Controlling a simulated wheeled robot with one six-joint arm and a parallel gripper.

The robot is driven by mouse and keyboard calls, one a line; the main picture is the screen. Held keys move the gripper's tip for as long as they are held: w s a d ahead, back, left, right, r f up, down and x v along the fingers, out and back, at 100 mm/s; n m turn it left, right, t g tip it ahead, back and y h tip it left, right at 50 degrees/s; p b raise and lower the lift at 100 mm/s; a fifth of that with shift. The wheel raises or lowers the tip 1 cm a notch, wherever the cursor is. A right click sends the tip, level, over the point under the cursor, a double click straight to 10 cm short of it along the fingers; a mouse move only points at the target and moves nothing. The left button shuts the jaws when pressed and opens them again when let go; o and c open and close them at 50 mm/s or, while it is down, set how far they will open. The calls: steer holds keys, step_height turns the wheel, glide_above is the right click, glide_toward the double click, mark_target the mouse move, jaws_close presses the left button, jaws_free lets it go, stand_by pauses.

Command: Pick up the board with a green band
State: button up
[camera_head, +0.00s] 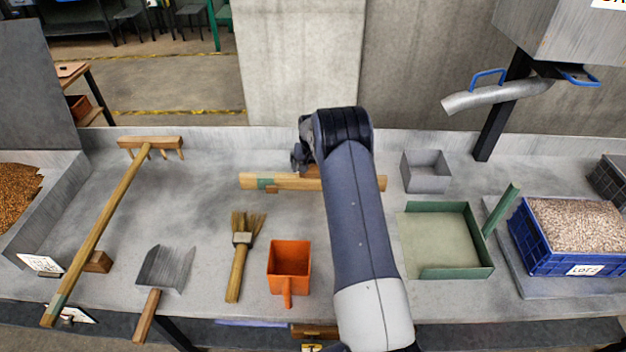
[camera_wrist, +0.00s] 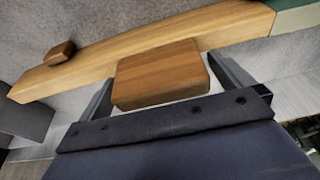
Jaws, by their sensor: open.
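The board with a green band (camera_head: 345,184) lies across the grey bench in the head view, with the band near its left end; my arm hides part of its middle. In the wrist view the long wooden board (camera_wrist: 90,65) runs diagonally, its green band at the top right corner. A wooden block-like grip (camera_wrist: 160,75) stands out from the board. My gripper (camera_wrist: 165,82) is open, with one finger on each side of that grip. I cannot tell whether either finger touches it. In the head view my arm mostly hides the gripper.
A long-handled wooden rake (camera_head: 105,215), a metal shovel (camera_head: 165,268), a brush (camera_head: 240,255) and an orange scoop (camera_head: 289,260) lie left of my arm. A grey box (camera_head: 426,172), a green tray (camera_head: 465,271) and a blue grain crate (camera_head: 540,252) stand to the right.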

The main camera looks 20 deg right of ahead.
steer(key=shift+c, duration=0.3)
steer(key=c, duration=1.7)
